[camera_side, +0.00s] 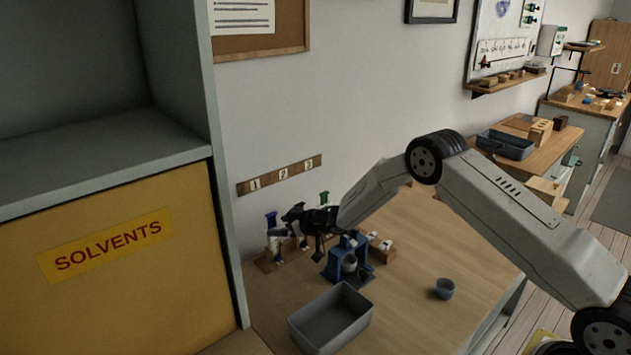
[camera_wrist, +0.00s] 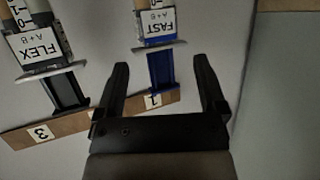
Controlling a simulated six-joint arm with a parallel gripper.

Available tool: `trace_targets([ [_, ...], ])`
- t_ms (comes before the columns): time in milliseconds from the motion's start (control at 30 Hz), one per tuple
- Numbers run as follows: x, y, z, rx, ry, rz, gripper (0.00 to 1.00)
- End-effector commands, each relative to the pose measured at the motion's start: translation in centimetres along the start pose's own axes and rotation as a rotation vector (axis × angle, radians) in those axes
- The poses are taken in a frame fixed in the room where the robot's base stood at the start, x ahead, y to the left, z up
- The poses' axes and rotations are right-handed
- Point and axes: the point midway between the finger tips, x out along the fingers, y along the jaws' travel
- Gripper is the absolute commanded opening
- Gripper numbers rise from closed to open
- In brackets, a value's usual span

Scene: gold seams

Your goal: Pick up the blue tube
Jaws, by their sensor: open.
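The blue tube (camera_wrist: 161,72) is a cartridge labelled FAST A+B with a blue lower part, seen in the wrist view between my fingers. In the side view its blue end (camera_side: 271,218) shows at the left of a row of tubes on the table. My gripper (camera_wrist: 161,64) is open, one finger on each side of the blue part, with gaps visible on both sides. In the side view my gripper (camera_side: 290,224) is just right of the blue tube. I cannot tell whether it is level with it in depth.
A black FLEX tube (camera_wrist: 68,90) stands left in the wrist view. A green-ended tube (camera_side: 323,197) is behind my gripper. A blue stand (camera_side: 345,262), a grey bin (camera_side: 330,320) and a small cup (camera_side: 444,289) are on the table. A numbered strip (camera_side: 279,174) is on the wall.

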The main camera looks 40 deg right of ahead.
Motion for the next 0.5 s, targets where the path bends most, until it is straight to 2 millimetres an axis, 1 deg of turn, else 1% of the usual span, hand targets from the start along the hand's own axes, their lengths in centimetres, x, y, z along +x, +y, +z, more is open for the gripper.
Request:
trace_targets([
  [100, 0.3, 0.0, 0.7, -0.001, 0.000, 0.000, 0.90],
  [367, 0.4, 0.0, 0.9, -0.001, 0.000, 0.000, 0.90],
  [500, 0.6, 0.0, 1.6, 0.000, -0.001, 0.000, 0.90],
])
